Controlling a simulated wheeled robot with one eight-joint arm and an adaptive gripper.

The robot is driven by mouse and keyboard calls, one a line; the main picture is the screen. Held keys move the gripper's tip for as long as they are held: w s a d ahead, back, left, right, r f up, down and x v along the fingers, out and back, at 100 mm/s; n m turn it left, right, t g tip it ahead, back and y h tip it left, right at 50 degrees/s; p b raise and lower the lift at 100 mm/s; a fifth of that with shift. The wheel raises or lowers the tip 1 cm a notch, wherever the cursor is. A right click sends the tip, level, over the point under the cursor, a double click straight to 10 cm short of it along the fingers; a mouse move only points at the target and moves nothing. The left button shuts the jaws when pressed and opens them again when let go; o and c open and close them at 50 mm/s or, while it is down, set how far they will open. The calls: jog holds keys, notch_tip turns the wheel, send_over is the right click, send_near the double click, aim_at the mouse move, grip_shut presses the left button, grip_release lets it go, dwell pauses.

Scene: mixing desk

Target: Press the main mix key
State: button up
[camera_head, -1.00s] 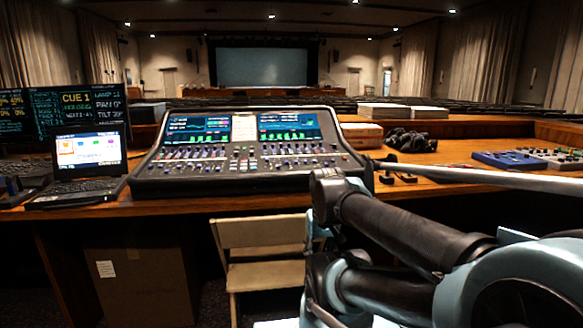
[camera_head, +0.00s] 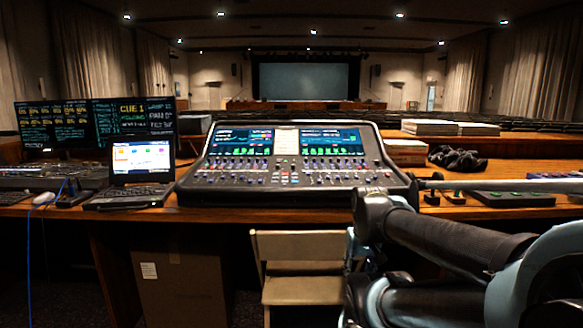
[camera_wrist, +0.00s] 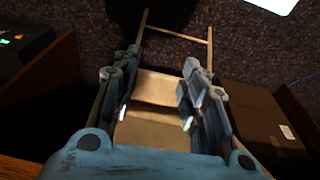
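The mixing desk (camera_head: 290,184) stands on the wooden table in the head view, a dark console with two lit screens above rows of faders and keys. The main mix key is too small to pick out. My gripper (camera_wrist: 157,100) shows in the wrist view with its two fingers apart and nothing between them. It points down over a folding chair, off the desk. In the head view my arm crosses the lower right, in front of the table, and the gripper itself cannot be made out there.
A wooden chair (camera_head: 299,272) stands before the table, with a cardboard box (camera_head: 180,285) left of it. A laptop (camera_head: 138,168) sits left of the desk, and a dark device (camera_head: 512,199) lies to the right. White stacks (camera_head: 430,127) lie behind.

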grip_shut()
dwell(1.1)
